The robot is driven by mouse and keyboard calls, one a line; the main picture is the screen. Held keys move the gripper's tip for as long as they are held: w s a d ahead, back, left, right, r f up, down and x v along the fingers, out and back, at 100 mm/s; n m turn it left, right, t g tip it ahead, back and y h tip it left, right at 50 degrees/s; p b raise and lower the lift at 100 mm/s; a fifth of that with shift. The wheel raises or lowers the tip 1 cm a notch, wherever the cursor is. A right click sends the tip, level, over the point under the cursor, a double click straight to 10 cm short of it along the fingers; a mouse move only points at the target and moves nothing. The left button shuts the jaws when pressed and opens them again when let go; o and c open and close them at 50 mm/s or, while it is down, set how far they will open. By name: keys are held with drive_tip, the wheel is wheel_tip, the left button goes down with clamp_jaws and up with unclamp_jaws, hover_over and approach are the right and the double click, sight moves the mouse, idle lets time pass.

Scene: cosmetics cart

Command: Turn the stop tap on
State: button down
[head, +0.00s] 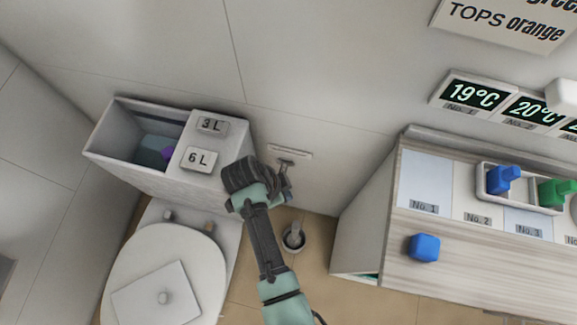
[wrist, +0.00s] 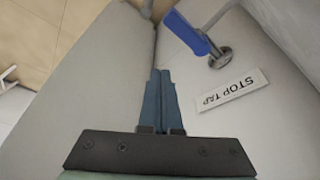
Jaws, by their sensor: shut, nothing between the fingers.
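The stop tap shows in the wrist view as a blue lever (wrist: 186,33) on a round metal fitting (wrist: 220,58) with a thin pipe. A white "STOP TAP" label (wrist: 232,90) is on the wall beside it. My gripper (wrist: 160,76) is shut and empty, its fingers apart from the lever and to its lower left. In the head view my gripper (head: 284,188) is beside the cistern's right side, just below the wall label (head: 290,151); my wrist and fingers partly hide the tap area there.
The open cistern (head: 125,175) with 3L and 6L buttons stands close left of my gripper; its pale side fills the wrist view's left. The toilet (head: 165,275) is below it. A brush holder (head: 293,238) stands on the floor. A wooden cart (head: 450,260) is at right.

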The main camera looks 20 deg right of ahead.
drive_tip(key=shift+w+v, duration=0.2)
drive_tip(key=shift+v, duration=0.7)
drive_tip(key=shift+w+v, duration=0.2)
drive_tip(key=shift+v, duration=0.7)
drive_tip(key=shift+s+d, duration=0.15)
